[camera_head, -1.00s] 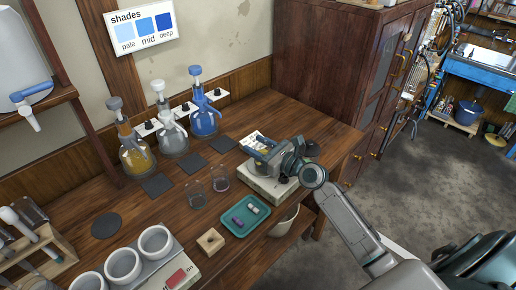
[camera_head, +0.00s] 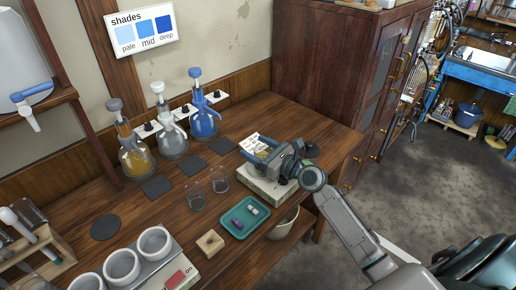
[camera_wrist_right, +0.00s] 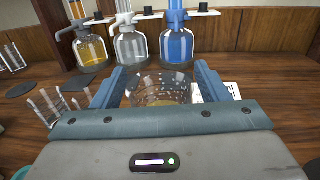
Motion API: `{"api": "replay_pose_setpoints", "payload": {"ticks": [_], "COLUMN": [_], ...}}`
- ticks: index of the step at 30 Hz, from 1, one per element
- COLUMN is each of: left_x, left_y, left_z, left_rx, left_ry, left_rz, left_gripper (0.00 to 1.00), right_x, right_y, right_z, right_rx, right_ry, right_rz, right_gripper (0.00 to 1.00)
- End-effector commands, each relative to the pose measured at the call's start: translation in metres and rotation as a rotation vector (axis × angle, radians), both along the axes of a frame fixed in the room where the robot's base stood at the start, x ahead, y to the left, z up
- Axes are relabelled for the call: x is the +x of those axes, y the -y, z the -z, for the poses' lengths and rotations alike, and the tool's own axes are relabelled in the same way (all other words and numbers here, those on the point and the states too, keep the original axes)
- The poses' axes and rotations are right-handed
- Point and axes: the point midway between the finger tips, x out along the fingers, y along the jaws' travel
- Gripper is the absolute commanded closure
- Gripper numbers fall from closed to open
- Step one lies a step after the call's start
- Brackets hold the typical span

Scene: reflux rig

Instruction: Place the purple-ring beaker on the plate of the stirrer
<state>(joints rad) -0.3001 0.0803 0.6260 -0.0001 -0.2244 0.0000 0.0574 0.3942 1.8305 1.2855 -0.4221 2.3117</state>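A small clear beaker (camera_head: 219,180) with a dark reddish-purple tint near its base stands on the bench. My right gripper (camera_head: 264,148) is over the pale stirrer (camera_head: 266,190), at its back left part. In the right wrist view a clear glass vessel (camera_wrist_right: 160,89) with a yellowish base sits upright between the two blue fingers, close to both. Whether they press on it is not clear. No purple ring shows on this vessel, and its contact with the stirrer plate is hidden. My left gripper is not in view.
Another clear beaker (camera_head: 195,198) stands left of the tinted one. A teal tray (camera_head: 231,229) with small vials and a wooden block (camera_head: 209,242) lie in front. Several bottles, including a blue one (camera_head: 205,122), line the wall. Dark mats (camera_head: 156,187) lie before them.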

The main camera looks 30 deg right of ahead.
Motion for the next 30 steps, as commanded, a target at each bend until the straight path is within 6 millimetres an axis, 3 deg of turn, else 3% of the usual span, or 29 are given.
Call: {"api": "replay_pose_setpoints", "payload": {"ticks": [1,8,12,24,30], "left_x": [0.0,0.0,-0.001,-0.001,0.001], "left_y": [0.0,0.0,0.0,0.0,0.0], "left_z": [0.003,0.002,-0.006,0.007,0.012], "left_rx": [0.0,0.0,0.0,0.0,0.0], "left_ry": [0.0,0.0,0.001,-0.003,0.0], "left_rz": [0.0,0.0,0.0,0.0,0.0], "left_gripper": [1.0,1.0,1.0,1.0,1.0], "right_x": [-0.003,-0.003,-0.004,-0.074,-0.098], "right_y": [0.0,-0.001,0.0,0.033,0.043], "right_z": [0.018,0.016,0.002,0.004,0.002], "right_rx": [0.002,0.003,0.001,-0.006,-0.004], "right_ry": [-0.032,-0.032,-0.031,-0.027,-0.023], "right_rz": [-0.002,-0.003,-0.002,-0.003,-0.002], "right_gripper": [0.32,0.32,0.32,0.32,0.32]}}
